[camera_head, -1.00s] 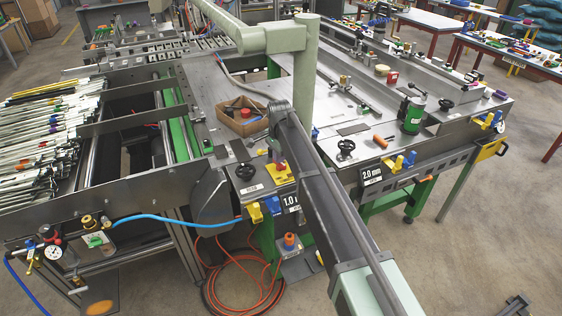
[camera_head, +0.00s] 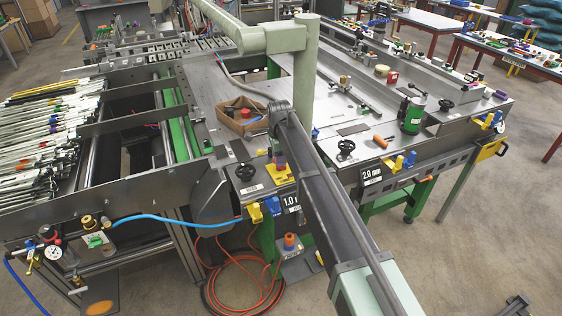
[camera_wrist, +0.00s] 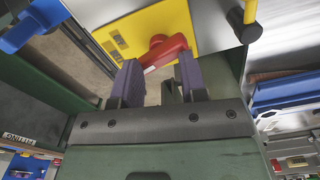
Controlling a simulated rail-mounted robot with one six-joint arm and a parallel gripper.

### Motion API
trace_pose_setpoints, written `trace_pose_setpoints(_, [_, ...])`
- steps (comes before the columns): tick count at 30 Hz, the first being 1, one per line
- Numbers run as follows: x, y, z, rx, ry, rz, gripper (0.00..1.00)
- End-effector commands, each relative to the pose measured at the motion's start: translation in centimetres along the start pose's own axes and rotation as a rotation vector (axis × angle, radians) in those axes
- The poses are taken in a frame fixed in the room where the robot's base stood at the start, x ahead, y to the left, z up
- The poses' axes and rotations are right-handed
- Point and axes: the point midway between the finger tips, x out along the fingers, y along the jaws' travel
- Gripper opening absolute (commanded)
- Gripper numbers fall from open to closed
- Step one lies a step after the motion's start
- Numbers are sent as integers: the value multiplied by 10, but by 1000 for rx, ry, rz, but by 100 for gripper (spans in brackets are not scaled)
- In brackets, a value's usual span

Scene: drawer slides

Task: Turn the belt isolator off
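The belt isolator is a yellow plate (camera_wrist: 130,32) with a red rotary handle (camera_wrist: 168,48) in the wrist view. Its yellow plate (camera_head: 284,177) also shows in the camera_head view on the front deck of the machine, partly hidden by my arm. My gripper (camera_wrist: 158,70) is open, with its two purple-padded fingers apart. The red handle lies at the fingertips and appears across the gap, slanting down to the left. I cannot tell whether the pads touch it.
Yellow and blue clamps (camera_head: 263,210) hang at the front edge. A black-and-yellow part (camera_wrist: 245,20) stands close at the right in the wrist view. Red hose (camera_head: 242,285) lies on the floor.

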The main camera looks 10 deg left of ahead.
Motion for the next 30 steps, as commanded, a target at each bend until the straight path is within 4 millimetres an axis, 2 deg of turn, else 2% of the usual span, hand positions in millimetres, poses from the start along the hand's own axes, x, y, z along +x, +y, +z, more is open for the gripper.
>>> trace_pose_setpoints(5, [-5, 0, 0, -1, 0, 0, 39])
trace_pose_setpoints(15, [-59, 0, 0, -1, 0, 0, 39])
trace_pose_setpoints(17, [-64, 0, 0, -1, 0, 0, 39])
trace_pose_setpoints(26, [-59, 0, 0, -1, 0, 0, 39])
trace_pose_setpoints(30, [-43, 0, 0, -1, 0, 0, 39])
